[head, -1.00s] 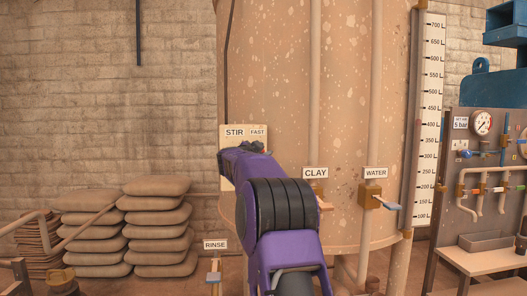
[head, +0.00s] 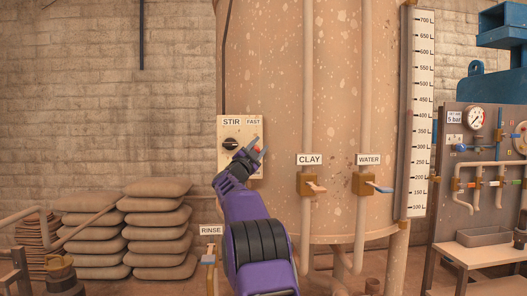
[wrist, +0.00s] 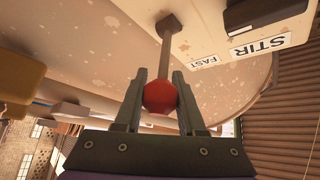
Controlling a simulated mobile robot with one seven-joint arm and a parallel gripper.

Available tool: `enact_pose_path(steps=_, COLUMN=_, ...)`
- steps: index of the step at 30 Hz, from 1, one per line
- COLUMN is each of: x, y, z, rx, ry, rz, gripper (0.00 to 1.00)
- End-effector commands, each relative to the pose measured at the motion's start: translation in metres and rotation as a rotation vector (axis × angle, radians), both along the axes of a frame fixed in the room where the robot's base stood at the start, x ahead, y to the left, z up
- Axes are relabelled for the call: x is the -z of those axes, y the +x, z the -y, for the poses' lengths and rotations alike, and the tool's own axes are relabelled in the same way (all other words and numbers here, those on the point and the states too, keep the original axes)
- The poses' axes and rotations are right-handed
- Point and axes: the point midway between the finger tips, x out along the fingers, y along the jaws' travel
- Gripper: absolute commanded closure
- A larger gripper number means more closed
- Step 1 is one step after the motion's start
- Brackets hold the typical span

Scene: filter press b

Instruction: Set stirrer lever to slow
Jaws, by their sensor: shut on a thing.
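The stirrer panel (head: 222,170) is a cream plate on the tank, with the labels STIR (head: 231,122) and FAST (head: 253,122) at its top. The stirrer lever shows in the wrist view as a brownish shaft (wrist: 166,50) ending in a red ball (wrist: 160,97). The red ball also shows in the head view (head: 257,149), below FAST. My gripper (head: 257,153) is shut on that ball, one finger on each side of it in the wrist view (wrist: 160,92). My gripper partly hides the lever's mounting in the head view, and I see no slow label.
A black knob (head: 230,144) sits left of my gripper on the panel. The clay valve (head: 307,184) and water valve (head: 366,184) are to the right. The rinse post (head: 208,256) stands lower left, near my arm. Stacked sacks (head: 160,235) stand farther left.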

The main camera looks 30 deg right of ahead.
Motion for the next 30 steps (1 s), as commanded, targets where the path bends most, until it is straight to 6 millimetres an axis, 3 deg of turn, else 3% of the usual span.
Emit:
enact_pose_path(steps=3, x=0.015, y=0.008, z=0.001, rx=0.004, ry=-0.047, rz=0.097, gripper=1.00)
enact_pose_path(steps=12, x=0.020, y=0.007, z=0.001, rx=0.005, ry=-0.128, rz=0.271, gripper=1.00)
enact_pose_path(steps=30, x=0.029, y=0.006, z=0.001, rx=0.003, ry=-0.192, rz=0.406, gripper=1.00)
